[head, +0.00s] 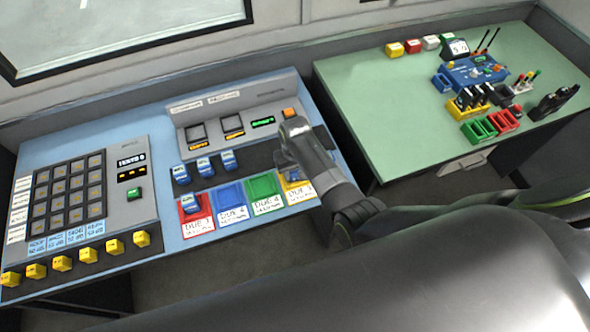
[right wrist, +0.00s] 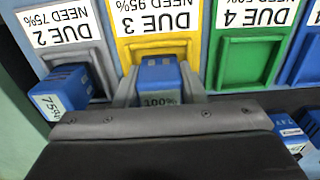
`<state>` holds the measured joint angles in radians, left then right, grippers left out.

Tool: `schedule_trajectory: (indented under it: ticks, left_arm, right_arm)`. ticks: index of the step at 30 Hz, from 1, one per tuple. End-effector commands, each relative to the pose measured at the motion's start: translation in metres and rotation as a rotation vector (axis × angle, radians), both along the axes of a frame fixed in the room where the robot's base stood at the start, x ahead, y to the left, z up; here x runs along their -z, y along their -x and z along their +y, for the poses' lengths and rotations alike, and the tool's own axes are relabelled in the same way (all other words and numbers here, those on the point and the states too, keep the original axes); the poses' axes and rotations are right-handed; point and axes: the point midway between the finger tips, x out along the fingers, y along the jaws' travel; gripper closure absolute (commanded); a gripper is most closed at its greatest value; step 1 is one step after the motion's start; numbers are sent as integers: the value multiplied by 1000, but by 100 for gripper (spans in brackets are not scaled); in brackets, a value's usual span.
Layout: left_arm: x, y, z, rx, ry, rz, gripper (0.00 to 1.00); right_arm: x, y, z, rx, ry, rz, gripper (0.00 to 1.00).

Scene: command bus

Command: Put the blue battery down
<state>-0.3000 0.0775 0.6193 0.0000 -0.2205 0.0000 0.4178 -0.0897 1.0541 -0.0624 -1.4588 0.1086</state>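The blue battery marked 100% (right wrist: 158,82) is between the fingers of my right gripper (right wrist: 159,92) in the right wrist view. Both fingers lie against its sides. It is at the yellow DUE 3 bay (right wrist: 122,48), with its far end at the bay's recess; I cannot tell if it rests on the bay floor. In the head view my right gripper (head: 292,160) points down over the yellow bay (head: 299,193) and mostly hides the battery. My left gripper is not in view.
A 75% battery (right wrist: 62,94) sits in the grey DUE 2 bay. The green DUE 4 bay (right wrist: 245,62) and the blue bay (head: 231,195) are empty. A battery (head: 190,205) lies in the red bay. Three batteries stand behind, one at the left (head: 181,174). A green table (head: 380,100) is right.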

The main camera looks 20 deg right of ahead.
Motion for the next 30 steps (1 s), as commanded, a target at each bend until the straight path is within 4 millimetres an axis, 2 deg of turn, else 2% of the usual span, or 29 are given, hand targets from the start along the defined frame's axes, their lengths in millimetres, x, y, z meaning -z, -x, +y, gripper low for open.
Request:
schedule_trajectory:
  ticks: [1, 5, 12, 17, 23, 30]
  left_arm:
    - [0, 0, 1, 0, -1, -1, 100]
    - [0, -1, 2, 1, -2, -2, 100]
    - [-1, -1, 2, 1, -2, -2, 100]
    - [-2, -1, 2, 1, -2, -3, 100]
    - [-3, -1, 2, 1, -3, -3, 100]
    - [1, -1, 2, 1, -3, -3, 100]
  right_arm:
    - [0, 0, 0, 0, 0, 0, 57]
    - [0, 0, 0, 0, 0, 0, 42]
    - [-1, 0, 0, 0, 0, 0, 42]
    - [-8, 0, 0, 0, 0, -1, 42]
    - [-35, -1, 0, 1, -1, -4, 42]
    - [-80, -2, 1, 0, -1, -5, 42]
